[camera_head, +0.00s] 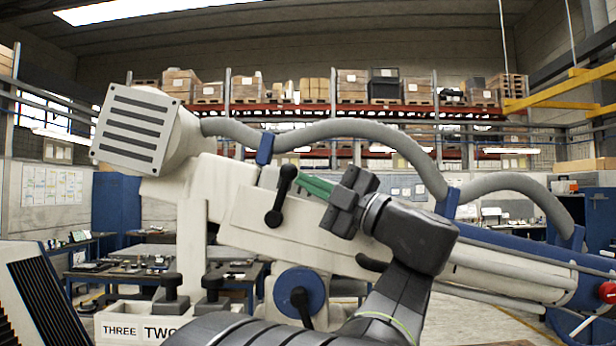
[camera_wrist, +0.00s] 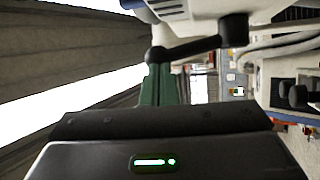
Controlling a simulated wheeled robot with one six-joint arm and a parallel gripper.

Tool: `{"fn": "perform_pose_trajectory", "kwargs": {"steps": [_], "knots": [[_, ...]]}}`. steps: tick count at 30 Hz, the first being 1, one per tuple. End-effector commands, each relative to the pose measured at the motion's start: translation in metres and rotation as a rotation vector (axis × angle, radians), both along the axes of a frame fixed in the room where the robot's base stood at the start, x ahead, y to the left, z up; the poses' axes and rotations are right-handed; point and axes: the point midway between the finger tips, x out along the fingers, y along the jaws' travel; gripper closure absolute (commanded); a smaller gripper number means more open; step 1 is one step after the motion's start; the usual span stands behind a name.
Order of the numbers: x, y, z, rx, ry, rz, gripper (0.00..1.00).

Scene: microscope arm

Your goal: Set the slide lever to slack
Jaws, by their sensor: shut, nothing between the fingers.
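A black lever (camera_head: 281,195) with rounded ends sits on the side of the beige microscope arm (camera_head: 330,235), tilted, with its upper end to the right. I see no slack marking. My gripper (camera_head: 303,180) has green fingers, shut and empty, pointing left at the lever's upper end. In the wrist view the lever (camera_wrist: 195,46) crosses just beyond the fingertips (camera_wrist: 158,68), its near knob in line with them. I cannot tell whether they touch. A second black lever (camera_head: 302,308) sits on a blue disc (camera_head: 300,288) lower down.
A grey hose (camera_head: 330,128) arches over the microscope arm. A square slotted head (camera_head: 133,130) is at its left end. Black knobs (camera_head: 172,287) stand on a box labelled THREE and TWO (camera_head: 120,331). Benches with tools (camera_head: 130,268) and racks with boxes (camera_head: 352,85) are behind.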

Motion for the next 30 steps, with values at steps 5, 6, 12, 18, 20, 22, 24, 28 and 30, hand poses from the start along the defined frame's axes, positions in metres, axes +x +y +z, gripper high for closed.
{"fn": "perform_pose_trajectory", "kwargs": {"steps": [5, 6, 12, 18, 20, 22, 24, 28, 30], "knots": [[0.002, 0.004, 0.002, 0.0, 0.0, 0.0, 1.0], [0.002, 0.004, 0.002, 0.0, 0.0, 0.0, 1.0], [0.002, 0.004, 0.002, 0.0, -0.001, 0.0, 1.0], [0.004, 0.011, 0.008, -0.048, -0.002, 0.001, 1.0], [0.005, 0.015, 0.01, -0.073, -0.002, 0.0, 1.0], [0.006, 0.017, 0.01, -0.087, -0.001, 0.0, 1.0], [0.006, 0.016, 0.01, -0.087, -0.001, 0.0, 1.0], [0.006, 0.016, 0.01, -0.087, 0.0, 0.0, 1.0], [0.006, 0.016, 0.01, -0.087, 0.0, 0.0, 1.0]]}}
